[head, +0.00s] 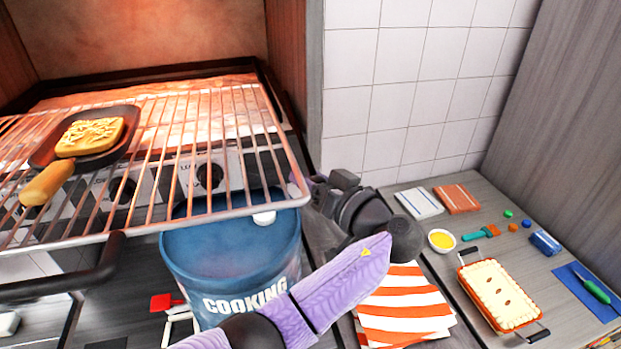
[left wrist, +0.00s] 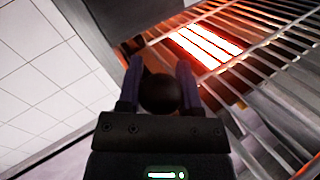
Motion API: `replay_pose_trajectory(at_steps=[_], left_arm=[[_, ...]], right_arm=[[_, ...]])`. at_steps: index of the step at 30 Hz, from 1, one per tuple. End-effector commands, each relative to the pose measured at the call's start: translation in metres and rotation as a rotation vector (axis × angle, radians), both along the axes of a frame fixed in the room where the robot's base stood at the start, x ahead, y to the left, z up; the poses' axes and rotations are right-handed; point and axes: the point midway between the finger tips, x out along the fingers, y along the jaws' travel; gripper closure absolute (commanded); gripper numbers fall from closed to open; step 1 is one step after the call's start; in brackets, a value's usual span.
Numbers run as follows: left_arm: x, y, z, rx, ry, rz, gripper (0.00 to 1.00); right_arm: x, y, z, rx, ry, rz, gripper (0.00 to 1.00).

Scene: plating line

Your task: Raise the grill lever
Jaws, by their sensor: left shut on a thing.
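The wire grill rack (head: 215,130) slopes across the left of the head view, with a glowing red-orange heat behind it. My left gripper (head: 320,186) is at the rack's right side, by the white tiled wall. In the left wrist view its two purple fingers (left wrist: 160,80) are closed on a round black knob (left wrist: 160,95), which looks like the end of the grill lever. The lever's shaft is hidden, and the knob is not clear in the head view. My right gripper is in neither view.
A pan (head: 120,148) with a cheese-topped slice rests on the rack. A blue bucket (head: 225,262) marked COOKING stands below.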

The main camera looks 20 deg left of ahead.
Motion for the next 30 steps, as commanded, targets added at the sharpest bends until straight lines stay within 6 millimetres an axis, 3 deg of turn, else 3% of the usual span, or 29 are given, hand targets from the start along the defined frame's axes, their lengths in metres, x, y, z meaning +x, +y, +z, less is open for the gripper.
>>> replay_pose_trajectory(at_steps=[8, 16, 23, 24, 28, 30], left_arm=[[0.000, 0.000, 0.000, -0.001, 0.002, -0.001, 1.00], [-0.004, -0.003, 0.030, 0.000, -0.008, -0.001, 1.00], [-0.005, -0.003, 0.031, 0.003, -0.010, 0.000, 1.00], [-0.005, -0.003, 0.031, 0.003, -0.011, 0.000, 0.48], [-0.005, -0.003, 0.030, 0.002, -0.008, 0.000, 0.20], [-0.005, -0.003, 0.030, 0.001, -0.007, 0.000, 0.19]], right_arm=[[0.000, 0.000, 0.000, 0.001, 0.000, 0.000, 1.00], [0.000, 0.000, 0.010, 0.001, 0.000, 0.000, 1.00], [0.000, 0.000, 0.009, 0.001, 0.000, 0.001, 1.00], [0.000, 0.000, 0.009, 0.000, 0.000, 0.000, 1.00], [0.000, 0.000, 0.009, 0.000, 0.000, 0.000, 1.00], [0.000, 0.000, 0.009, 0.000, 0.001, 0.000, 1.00]])
